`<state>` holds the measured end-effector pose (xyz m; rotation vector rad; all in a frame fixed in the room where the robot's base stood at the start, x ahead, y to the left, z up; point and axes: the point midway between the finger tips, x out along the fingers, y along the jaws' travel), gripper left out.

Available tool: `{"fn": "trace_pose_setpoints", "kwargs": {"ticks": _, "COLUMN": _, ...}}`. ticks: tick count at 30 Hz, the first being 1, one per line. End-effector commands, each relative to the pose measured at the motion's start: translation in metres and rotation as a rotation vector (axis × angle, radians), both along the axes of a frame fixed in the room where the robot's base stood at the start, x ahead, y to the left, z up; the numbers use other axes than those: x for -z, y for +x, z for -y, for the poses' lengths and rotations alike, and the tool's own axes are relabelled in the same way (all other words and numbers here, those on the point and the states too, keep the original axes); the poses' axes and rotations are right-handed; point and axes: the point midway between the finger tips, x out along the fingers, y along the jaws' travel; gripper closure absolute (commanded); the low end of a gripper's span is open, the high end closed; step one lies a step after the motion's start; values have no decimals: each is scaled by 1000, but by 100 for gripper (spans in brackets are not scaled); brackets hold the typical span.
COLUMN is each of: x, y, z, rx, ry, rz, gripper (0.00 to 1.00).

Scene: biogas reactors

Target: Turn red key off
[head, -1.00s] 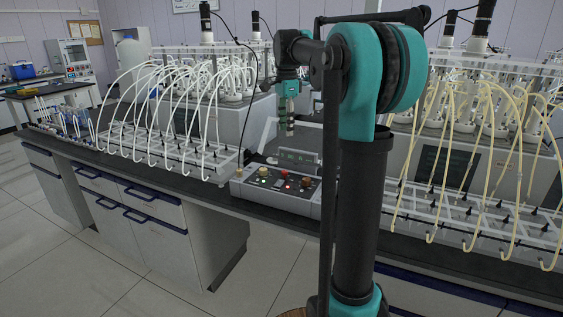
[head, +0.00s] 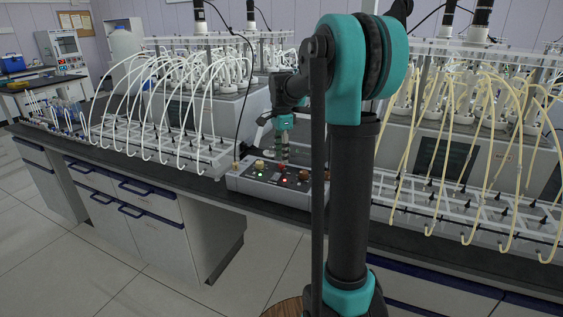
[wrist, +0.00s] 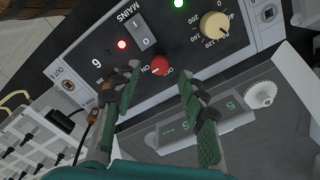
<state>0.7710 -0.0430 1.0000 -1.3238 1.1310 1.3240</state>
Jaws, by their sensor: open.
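The red key (wrist: 160,65) is a small round red knob on a grey control panel (wrist: 105,30), with the words "OFF" and "ON" printed beside it. In the wrist view my gripper (wrist: 158,82) is open, its two green-padded fingers spread on either side of the line to the red key. The fingertips point at the key, and I cannot tell how close they are to it. In the head view my gripper (head: 282,155) hangs just above the control box (head: 262,182), partly hiding its knobs.
A red light (wrist: 121,44), a MAINS switch (wrist: 142,36), a green light (wrist: 179,3) and a cream dial (wrist: 214,25) surround the key. A grey device with a green display (wrist: 230,103) lies close by. Racks with white tubes (head: 165,145) and yellowish tubes (head: 470,210) flank the box.

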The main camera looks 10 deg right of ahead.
Motion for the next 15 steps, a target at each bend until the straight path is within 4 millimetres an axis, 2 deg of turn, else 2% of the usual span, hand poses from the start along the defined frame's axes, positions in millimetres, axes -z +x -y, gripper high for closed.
{"fn": "trace_pose_setpoints", "kwargs": {"ticks": 6, "x": 26, "y": 0, "z": 0, "rx": 0, "ry": 0, "rz": 0, "gripper": 58}}
{"fn": "trace_pose_setpoints", "kwargs": {"ticks": 15, "x": 32, "y": 0, "z": 0, "rx": 0, "ry": 0, "rz": 0, "gripper": 58}}
